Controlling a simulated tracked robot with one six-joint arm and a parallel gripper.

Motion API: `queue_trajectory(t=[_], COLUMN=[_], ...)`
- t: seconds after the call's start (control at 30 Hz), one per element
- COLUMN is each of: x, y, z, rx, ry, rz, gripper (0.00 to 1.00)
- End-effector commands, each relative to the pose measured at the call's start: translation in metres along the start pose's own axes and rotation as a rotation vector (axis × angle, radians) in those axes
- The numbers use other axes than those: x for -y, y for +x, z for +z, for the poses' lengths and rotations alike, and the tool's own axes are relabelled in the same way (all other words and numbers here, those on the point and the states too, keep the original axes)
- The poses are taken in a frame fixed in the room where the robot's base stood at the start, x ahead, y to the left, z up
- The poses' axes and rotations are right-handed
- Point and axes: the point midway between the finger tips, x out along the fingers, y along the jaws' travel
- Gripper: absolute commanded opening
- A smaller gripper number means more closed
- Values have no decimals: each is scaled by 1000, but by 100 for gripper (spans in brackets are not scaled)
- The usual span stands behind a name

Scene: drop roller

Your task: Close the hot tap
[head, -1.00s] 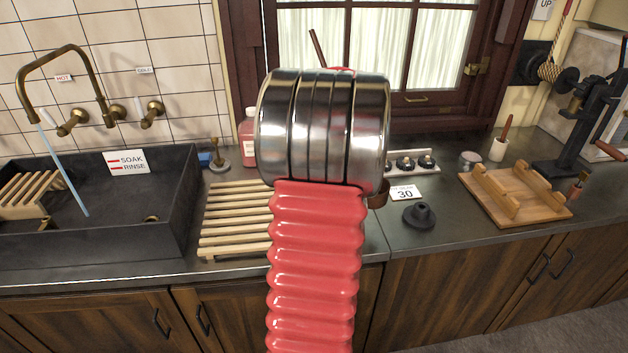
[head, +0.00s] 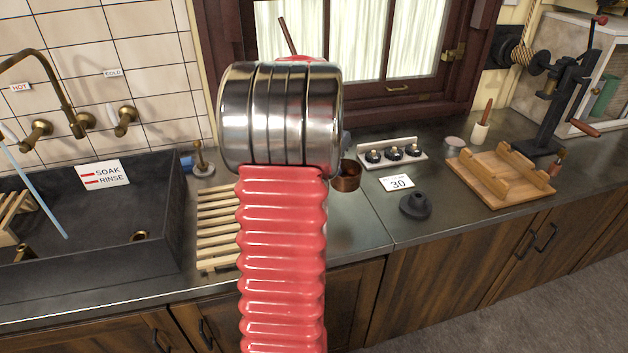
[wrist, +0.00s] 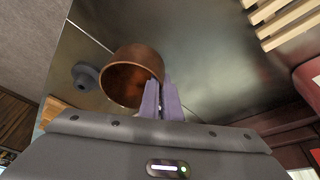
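The hot tap (head: 37,132) is a brass valve with a pale lever, on the tiled wall at the left, under the HOT label (head: 20,87). The cold tap (head: 120,118) is to its right. The brass spout (head: 52,72) curves out over the sink, its end cut off by the picture edge. A blue water stream (head: 36,194) runs into the dark sink (head: 110,245). My gripper (wrist: 162,98) shows two purple fingers close together at the rim of a copper cup (wrist: 130,78), apparently pinching it. In the head view, my arm hides the fingers; the cup (head: 345,177) shows beside it.
A slatted wooden rack (head: 217,225) lies right of the sink, partly behind my arm. A black rubber plug (head: 415,206), the 30 card (head: 397,183), a knob panel (head: 394,153) and a wooden stand (head: 500,178) are on the counter to the right.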

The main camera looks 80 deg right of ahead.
Motion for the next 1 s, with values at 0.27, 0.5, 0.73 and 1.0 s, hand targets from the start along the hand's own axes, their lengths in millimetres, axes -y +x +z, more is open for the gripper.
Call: queue_trajectory(t=[0.27, 0.5, 0.73, 1.0], x=[0, 2, 1, 1], y=[31, 57, 58, 73], z=[11, 19, 19, 25], rx=[2, 0, -1, 1], ry=[-1, 1, 3, 1], rz=[2, 0, 0, 2], gripper=[0, 0, 0, 0])
